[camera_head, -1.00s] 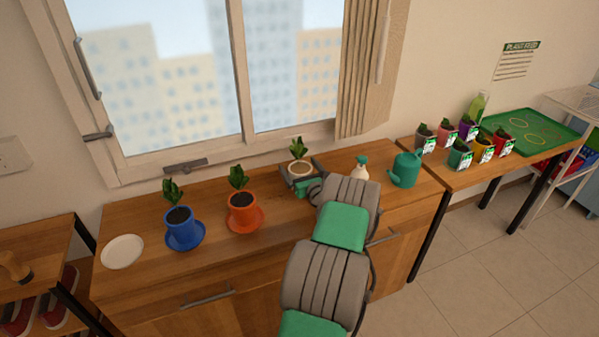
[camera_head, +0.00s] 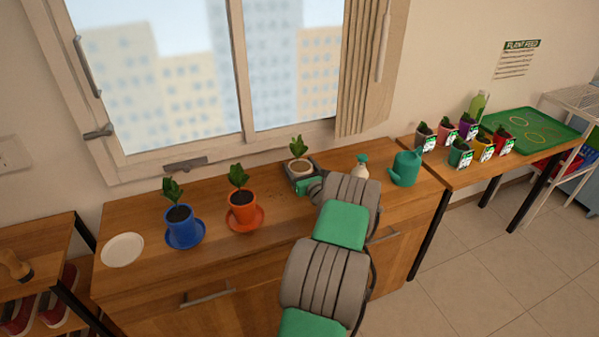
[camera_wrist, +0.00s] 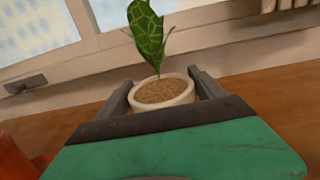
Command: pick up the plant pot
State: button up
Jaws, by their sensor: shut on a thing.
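A white plant pot with pale brown soil and a green leafy plant (camera_head: 299,167) stands upright at the back of the wooden cabinet top, below the window. It also shows in the wrist view (camera_wrist: 162,92), between the two dark fingers. My gripper (camera_head: 299,172) is shut on this white pot, with a finger on each side of it. The pot's lower part is hidden by my gripper, so I cannot tell whether it touches the cabinet top. A blue pot (camera_head: 183,229) and an orange pot (camera_head: 243,212), each with a plant and a saucer, stand to the left.
A white plate (camera_head: 122,250) lies at the far left. A spray bottle (camera_head: 360,169) and a green watering can (camera_head: 405,168) stand to the right. Several small potted plants and a green tray (camera_head: 537,134) are on the right table. The window is close behind.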

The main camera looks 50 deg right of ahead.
jog(key=c, duration=0.3)
jog(key=shift+r, duration=0.1)
jog(key=shift+c, duration=0.6)
